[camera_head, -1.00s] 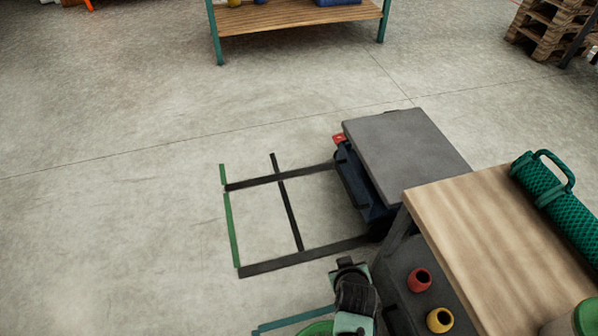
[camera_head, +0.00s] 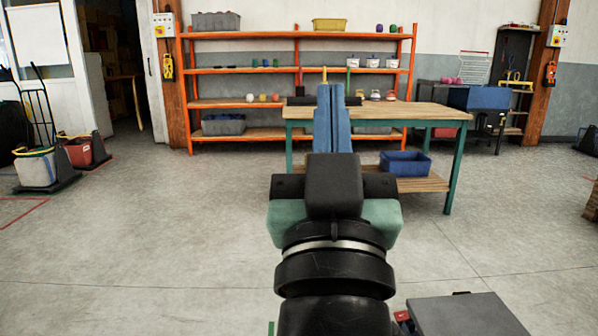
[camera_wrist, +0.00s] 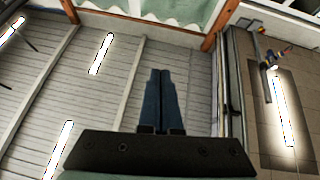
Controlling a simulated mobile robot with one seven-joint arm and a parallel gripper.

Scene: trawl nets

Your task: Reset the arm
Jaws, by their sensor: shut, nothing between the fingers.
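My arm rises in the middle of the head view, with my gripper (camera_head: 330,92) at its top end. Its two blue fingers are together with nothing between them, pointing up and away from me. In the wrist view my gripper (camera_wrist: 160,75) also shows its blue fingers side by side and touching.
A wooden table (camera_head: 420,112) with teal legs stands ahead, a blue bin (camera_head: 405,163) on its lower shelf. An orange shelf rack (camera_head: 240,71) stands behind it. A grey flat top (camera_head: 465,316) is near at bottom right.

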